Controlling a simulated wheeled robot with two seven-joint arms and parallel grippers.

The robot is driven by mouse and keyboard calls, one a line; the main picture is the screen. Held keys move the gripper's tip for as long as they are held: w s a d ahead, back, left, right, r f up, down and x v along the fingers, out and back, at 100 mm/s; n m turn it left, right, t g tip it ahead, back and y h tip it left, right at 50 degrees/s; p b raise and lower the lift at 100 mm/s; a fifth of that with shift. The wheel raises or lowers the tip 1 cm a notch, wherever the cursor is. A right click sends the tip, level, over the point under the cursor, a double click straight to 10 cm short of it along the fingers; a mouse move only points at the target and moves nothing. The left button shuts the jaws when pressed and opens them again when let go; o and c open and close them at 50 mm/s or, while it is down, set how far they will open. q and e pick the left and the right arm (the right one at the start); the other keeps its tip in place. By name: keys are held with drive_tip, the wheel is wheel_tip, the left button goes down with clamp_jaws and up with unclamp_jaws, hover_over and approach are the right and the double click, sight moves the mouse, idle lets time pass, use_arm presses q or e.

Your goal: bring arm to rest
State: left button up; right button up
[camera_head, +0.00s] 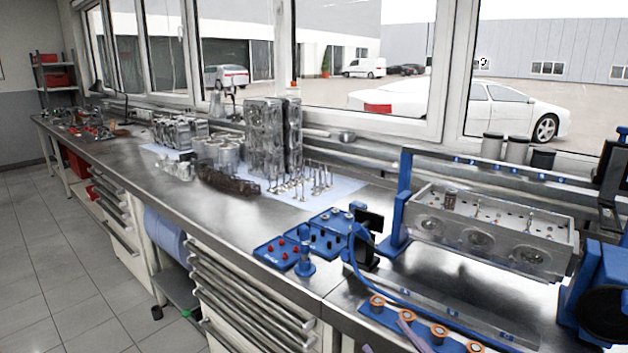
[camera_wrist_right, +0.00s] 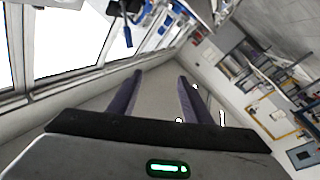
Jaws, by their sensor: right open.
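My right gripper shows in the right wrist view (camera_wrist_right: 160,84), its two dark fingers spread apart with nothing between them. The silver cylinder head (camera_head: 495,235) sits in the blue stand (camera_head: 398,215), apart from the gripper as far as I can see. My left gripper is not in view.
The steel workbench (camera_head: 225,215) runs along the windows. Blue trays (camera_head: 275,252) hold small red and dark parts. A blue rack (camera_head: 405,328) holds orange-topped pieces at the front. An engine block (camera_head: 265,140) and several valves (camera_head: 300,185) stand farther back.

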drive_tip(key=s+d+f+m+g+h, duration=0.1)
drive_tip(key=s+f+m+h, duration=0.15)
drive_tip(key=f, duration=0.45)
drive_tip(key=s+d+f+m+g+h, duration=0.1)
drive_tip(key=s+d+f+m+h, duration=0.15)
drive_tip(key=f, duration=0.35)
drive_tip(key=s+f+m+g+h, duration=0.2)
drive_tip(key=s+f+m+g, duration=0.2)
drive_tip(key=s+f, duration=1.2)
wheel_tip(320, 180, down, 2)
drive_tip(key=g, duration=0.3)
drive_tip(key=shift+s+d, duration=0.15)
drive_tip(key=shift+d, duration=0.15)
